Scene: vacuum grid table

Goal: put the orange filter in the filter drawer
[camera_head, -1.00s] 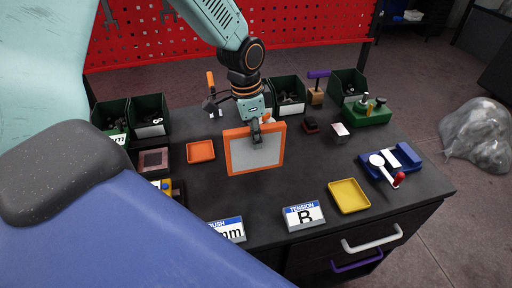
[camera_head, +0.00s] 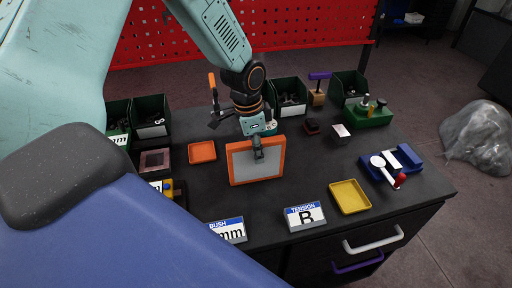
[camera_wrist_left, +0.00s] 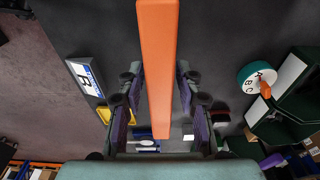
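The orange filter (camera_head: 240,167), a square orange frame with a grey panel, stands nearly upright over the left-middle of the dark table. My left gripper (camera_head: 257,150) is shut on its upper edge. In the left wrist view, the filter's orange edge (camera_wrist_left: 157,70) runs between the two fingers of my left gripper (camera_wrist_left: 160,85). I cannot tell whether its lower edge touches the table. Two drawer fronts show below the table's front right edge, one with a white handle (camera_head: 372,241) and one with a purple handle (camera_head: 357,263). Both look closed; which is the filter drawer is unclear. My right gripper is not visible.
A flat orange tray (camera_head: 202,152) lies left of the filter. A "TENSION B" sign (camera_head: 305,216), a "BUSH" sign (camera_head: 229,230) and a yellow tray (camera_head: 349,196) lie near the front. A blue holder (camera_head: 405,158) is right; dark green bins (camera_head: 289,97) line the back. The centre is clear.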

